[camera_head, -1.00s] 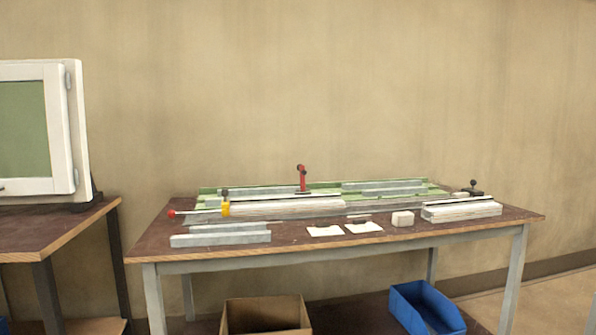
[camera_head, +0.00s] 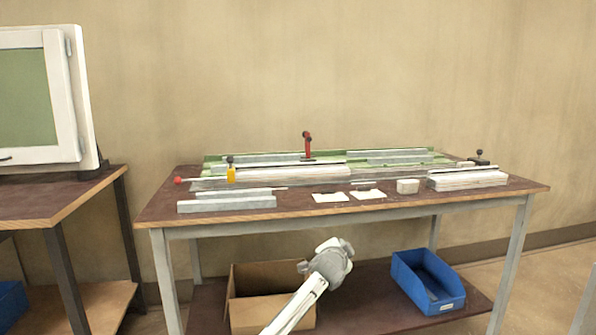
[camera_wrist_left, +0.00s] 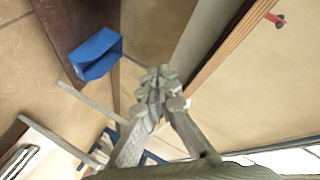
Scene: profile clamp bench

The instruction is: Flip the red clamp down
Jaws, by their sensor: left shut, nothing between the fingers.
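The red clamp (camera_head: 307,145) stands upright at the back middle of the bench in the head view, on a green and grey profile fixture (camera_head: 215,163). Its handle rises above the fixture. My left gripper (camera_wrist_left: 155,85) shows in the left wrist view with its fingers together and nothing between them. In the head view, one of my arms rises in front of the bench, below tabletop level and well apart from the red clamp. A small red part (camera_wrist_left: 276,20) shows at the top right of the left wrist view; I cannot tell which part it is. My right gripper is not in view.
A yellow clamp (camera_head: 231,174), a red knob (camera_head: 178,181) and a black clamp (camera_head: 480,158) are on the bench. Profiles (camera_head: 228,205), white sheets (camera_head: 330,198) and a block (camera_head: 408,186) lie near its front edge. A cardboard box (camera_head: 250,280) and a blue bin (camera_head: 427,280) sit below.

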